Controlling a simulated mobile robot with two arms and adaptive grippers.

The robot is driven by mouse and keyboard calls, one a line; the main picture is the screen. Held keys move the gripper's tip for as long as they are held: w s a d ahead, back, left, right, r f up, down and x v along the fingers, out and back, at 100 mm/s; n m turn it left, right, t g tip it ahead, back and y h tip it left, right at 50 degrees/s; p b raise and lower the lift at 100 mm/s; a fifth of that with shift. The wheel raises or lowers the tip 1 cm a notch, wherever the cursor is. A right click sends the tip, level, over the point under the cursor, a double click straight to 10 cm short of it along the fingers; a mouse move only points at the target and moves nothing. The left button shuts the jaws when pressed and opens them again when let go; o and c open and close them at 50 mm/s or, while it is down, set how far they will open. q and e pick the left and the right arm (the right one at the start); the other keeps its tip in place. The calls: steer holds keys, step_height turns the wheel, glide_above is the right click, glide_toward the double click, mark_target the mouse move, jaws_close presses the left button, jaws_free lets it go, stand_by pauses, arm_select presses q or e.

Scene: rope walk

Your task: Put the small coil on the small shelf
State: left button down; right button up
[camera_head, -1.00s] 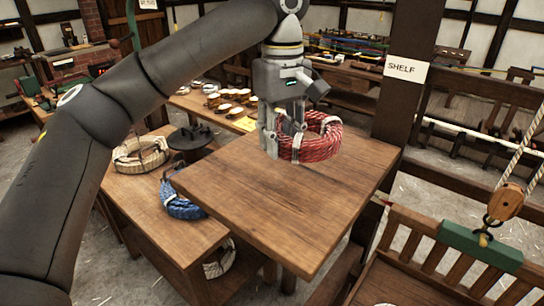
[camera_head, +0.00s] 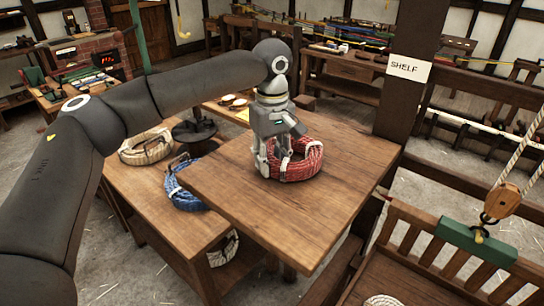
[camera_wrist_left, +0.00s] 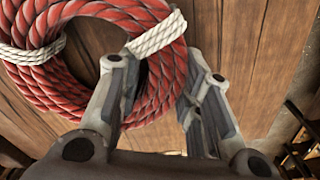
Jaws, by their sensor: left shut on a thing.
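My left gripper (camera_head: 271,165) points down and is shut on the coil's left side. The coil lies flat and looks to be on the board or just above it. In the left wrist view the red coil (camera_wrist_left: 50,92) fills the upper left, one finger across its rim beside a white tie, with bare planks (camera_wrist_left: 240,40) to the right. My right gripper is not in view.
A post with a SHELF sign (camera_head: 408,68) stands behind the board's right side. A lower bench at left holds a cream coil (camera_head: 145,147), a blue coil (camera_head: 184,190) and a dark round stand (camera_head: 194,131). A hanging pulley block (camera_head: 503,201) is at right. The board's front is clear.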

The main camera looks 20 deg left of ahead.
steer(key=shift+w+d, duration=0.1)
arm_select(q)
steer(key=shift+d, duration=0.1)
steer(key=c, duration=1)
jaws_free()
steer(key=shift+f, duration=0.1)
steer(key=shift+c, duration=0.2)
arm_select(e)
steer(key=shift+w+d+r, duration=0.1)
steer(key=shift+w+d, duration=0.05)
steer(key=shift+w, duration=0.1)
arm_select(q)
steer(key=shift+r, duration=0.25)
step_height(320, 180, up, 11)
steer(key=shift+f+b, duration=0.1)
steer(key=shift+b, duration=0.85)
steer(key=shift+r, duration=0.5)
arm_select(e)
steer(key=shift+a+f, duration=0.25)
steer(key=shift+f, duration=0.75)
